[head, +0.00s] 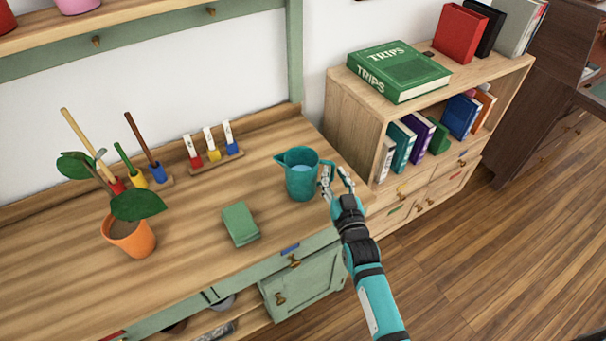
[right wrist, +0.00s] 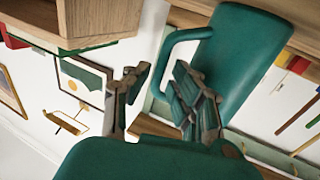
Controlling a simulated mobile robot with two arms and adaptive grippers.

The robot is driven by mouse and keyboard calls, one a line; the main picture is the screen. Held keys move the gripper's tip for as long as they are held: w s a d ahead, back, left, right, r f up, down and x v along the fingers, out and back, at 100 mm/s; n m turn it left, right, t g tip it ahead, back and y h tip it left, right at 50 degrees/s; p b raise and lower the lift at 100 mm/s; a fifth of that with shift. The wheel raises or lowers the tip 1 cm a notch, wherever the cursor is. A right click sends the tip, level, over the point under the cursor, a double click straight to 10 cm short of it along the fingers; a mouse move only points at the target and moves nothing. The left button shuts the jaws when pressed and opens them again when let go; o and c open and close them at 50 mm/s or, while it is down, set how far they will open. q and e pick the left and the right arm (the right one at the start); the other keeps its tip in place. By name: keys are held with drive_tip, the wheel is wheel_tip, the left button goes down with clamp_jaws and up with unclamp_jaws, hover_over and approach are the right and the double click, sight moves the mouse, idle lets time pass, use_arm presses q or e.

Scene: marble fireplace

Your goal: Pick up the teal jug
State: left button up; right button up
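The teal jug (head: 301,180) stands upright on the wooden counter near its right end, spout to the left and handle to the right. Its inside looks light blue. My right gripper (head: 336,175) is at the jug's handle side. In the right wrist view, the jug (right wrist: 245,62) appears tilted, and the right gripper's fingers (right wrist: 158,100) are spread apart. One finger appears inside the handle loop and the other outside it, with a gap to the handle (right wrist: 171,62). My left gripper is not in view.
A green cloth or sponge block (head: 240,224) lies left of the jug. A potted plant (head: 130,238) and brush holders stand farther left. A wooden bookcase (head: 357,112) with a green book (head: 398,72) on top stands to the right. The counter around the jug is clear.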

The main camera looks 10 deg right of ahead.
drive_tip(key=shift+w+f, duration=0.1)
drive_tip(key=shift+w, duration=1.15)
clamp_jaws()
